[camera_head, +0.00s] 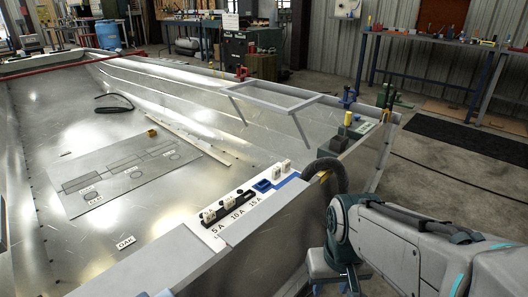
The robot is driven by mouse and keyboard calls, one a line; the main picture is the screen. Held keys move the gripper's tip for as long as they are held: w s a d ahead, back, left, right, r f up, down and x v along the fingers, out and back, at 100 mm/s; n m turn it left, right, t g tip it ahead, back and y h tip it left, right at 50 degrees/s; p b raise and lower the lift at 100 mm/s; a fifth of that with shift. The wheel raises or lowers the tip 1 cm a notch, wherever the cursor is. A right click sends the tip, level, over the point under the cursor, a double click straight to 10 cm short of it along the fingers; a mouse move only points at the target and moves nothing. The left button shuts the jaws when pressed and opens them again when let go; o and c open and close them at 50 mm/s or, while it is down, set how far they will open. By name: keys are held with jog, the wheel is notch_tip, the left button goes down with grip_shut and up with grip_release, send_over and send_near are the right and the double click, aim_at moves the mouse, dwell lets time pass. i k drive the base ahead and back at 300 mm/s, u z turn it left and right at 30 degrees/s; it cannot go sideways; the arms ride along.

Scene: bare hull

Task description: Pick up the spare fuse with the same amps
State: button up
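A white fuse panel (229,217) lies on the ledge at the front middle, with the printed labels 5 A, 10 A and 15 A. A pale fuse (208,215) stands in a dark holder by 5 A, and another pale fuse (239,197) stands by 10 A. A blue holder (263,185) by 15 A shows no fuse that I can make out. Two pale fuses stand close together behind it, a nearer one (277,171) and a farther one (287,165). Any markings on the fuses are too small to read. My arm shows at the right; its gripper cannot be made out.
A dark curved hose (326,172) rises between the farther fuses and my arm.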

aim_at(286, 165)
jog(key=z, duration=0.45)
jog(key=k, duration=1.1)
jog(key=z, duration=0.95)
jog(key=i, duration=1.95)
jog(key=u, duration=0.5)
jog(key=i, duration=1.2)
jog(key=u, duration=1.8)
jog(key=i, duration=0.7)
jog(key=u, duration=0.6)
